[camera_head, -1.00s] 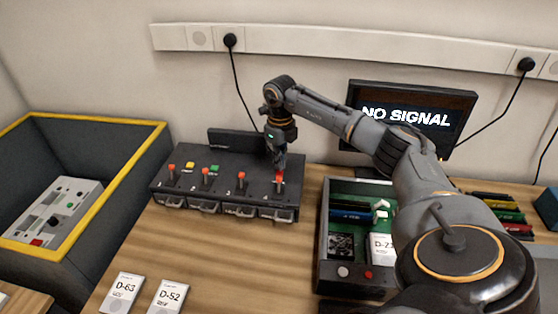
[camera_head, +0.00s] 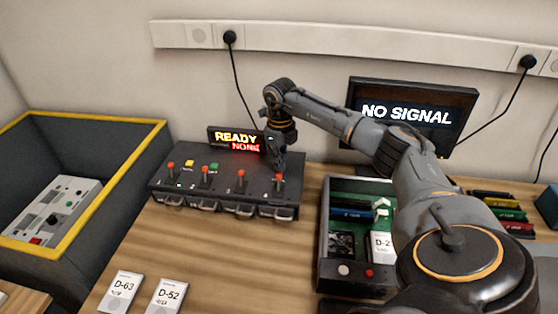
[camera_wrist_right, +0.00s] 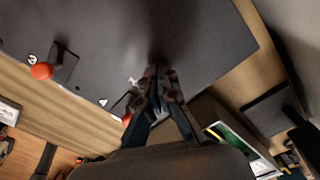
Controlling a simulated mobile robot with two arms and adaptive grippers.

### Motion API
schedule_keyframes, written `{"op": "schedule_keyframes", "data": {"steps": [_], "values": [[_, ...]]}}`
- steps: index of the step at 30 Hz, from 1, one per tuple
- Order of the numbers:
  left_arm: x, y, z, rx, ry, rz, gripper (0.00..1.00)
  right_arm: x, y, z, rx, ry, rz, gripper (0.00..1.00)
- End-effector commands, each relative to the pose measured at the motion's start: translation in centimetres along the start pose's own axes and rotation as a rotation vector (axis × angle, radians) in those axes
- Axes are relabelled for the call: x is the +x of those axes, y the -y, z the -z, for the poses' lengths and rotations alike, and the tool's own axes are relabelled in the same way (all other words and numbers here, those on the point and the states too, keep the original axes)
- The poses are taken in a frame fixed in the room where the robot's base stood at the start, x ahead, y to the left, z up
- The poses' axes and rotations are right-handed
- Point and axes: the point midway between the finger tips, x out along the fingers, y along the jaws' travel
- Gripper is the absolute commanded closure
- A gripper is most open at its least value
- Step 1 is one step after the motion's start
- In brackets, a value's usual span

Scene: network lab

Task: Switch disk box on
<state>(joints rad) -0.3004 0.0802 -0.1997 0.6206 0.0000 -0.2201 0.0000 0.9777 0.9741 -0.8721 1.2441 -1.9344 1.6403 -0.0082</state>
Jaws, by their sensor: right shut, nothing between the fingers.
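The disk box (camera_head: 225,176) is a dark grey case on the wooden table, with several red-tipped levers, a yellow button (camera_head: 189,164), a green button (camera_head: 214,167) and bays along its front. A small display (camera_head: 235,140) at its back reads "READY" and "NONE". My right gripper (camera_head: 279,168) is shut and empty, pointing down over the right end of the box, close to the lever numbered 4 (camera_head: 278,178). In the right wrist view the fingers (camera_wrist_right: 160,80) partly hide that lever; I cannot tell if they touch it. My left gripper is out of view.
A monitor (camera_head: 412,115) behind reads "NO SIGNAL". A green-lined tray (camera_head: 323,240) with parts stands right of the box. A yellow-rimmed bin (camera_head: 150,150) is at the left. Cards D-63 (camera_head: 121,291) and D-52 (camera_head: 166,296) lie in front on otherwise clear table.

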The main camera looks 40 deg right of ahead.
Motion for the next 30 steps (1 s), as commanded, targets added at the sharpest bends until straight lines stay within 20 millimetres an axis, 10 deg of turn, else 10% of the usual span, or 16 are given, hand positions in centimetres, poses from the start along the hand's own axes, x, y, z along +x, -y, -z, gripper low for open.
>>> {"op": "schedule_keyframes", "data": {"steps": [30], "values": [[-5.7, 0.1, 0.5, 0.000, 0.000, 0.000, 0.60, -7.2, 0.0, 0.0, 0.000, 0.001, 0.000, 1.00]]}}
